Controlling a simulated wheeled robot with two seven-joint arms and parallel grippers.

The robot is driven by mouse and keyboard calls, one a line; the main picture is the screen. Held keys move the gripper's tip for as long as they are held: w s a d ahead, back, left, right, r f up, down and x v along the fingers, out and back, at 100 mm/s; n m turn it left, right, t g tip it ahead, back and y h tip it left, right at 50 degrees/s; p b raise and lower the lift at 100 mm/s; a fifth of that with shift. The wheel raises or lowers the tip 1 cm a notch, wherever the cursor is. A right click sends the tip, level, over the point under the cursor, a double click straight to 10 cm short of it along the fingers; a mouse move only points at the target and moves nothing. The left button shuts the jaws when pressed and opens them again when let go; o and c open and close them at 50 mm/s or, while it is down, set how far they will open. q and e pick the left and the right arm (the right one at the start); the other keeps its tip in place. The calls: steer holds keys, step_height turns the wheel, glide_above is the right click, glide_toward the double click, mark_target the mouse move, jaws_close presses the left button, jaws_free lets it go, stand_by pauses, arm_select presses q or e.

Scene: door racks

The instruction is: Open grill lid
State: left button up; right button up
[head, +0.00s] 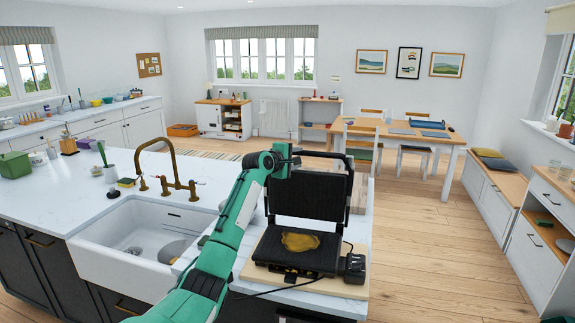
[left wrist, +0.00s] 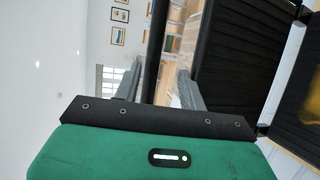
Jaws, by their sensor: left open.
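The black grill (head: 296,250) sits on a wooden board on the island counter. Its lid (head: 308,196) stands raised, roughly upright, showing its ribbed inner face. A yellow-brown piece of food (head: 300,241) lies on the lower plate. The lid's black handle bar (head: 325,154) runs along the top. My left gripper (head: 294,158) is at the handle's left end. In the left wrist view, the open fingers of my left gripper (left wrist: 158,78) stand either side of the black handle bar (left wrist: 155,45); contact cannot be told. My right gripper is not in view.
A white sink (head: 135,235) with a brass tap (head: 165,170) lies left of the grill. A black cable runs from the grill's right side across the counter. The wooden floor (head: 430,240) to the right is clear.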

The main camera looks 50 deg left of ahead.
arm_select(q)
steer(key=shift+b+v, duration=0.7)
steer(key=shift+v, duration=1.8)
